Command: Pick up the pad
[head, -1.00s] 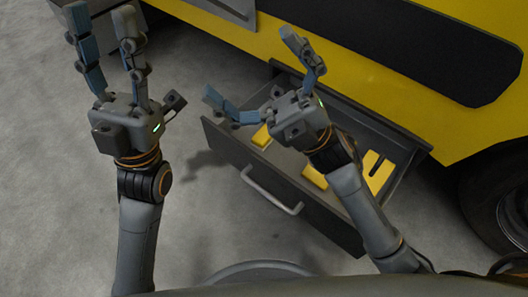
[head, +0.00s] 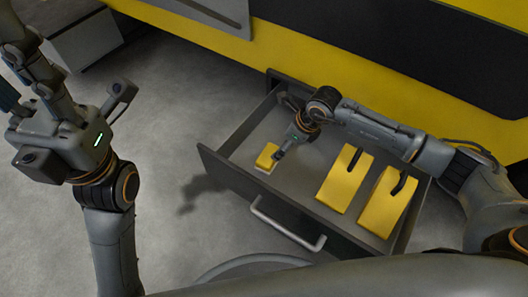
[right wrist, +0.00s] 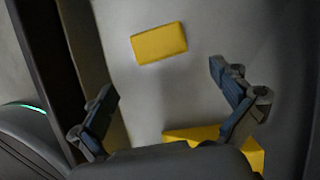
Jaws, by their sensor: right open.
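The pad (head: 267,155) is a small yellow block lying on the floor of the open drawer (head: 243,183), near its left end. It shows whole in the right wrist view (right wrist: 159,43), lying flat and beyond my fingertips. My right gripper (head: 282,130) reaches down into the drawer beside the pad; one finger appears close to it in the head view. In the right wrist view my right gripper (right wrist: 163,78) is open with nothing between its fingers. My left gripper (head: 15,65) is raised at the far left, its fingers apart and partly at the picture edge.
Two larger yellow wedge-like pieces with dark slots, a left one (head: 340,184) and a right one (head: 384,207), lie in the drawer's right part. The drawer has a front handle (head: 285,224). A yellow vehicle body (head: 300,50) rises behind.

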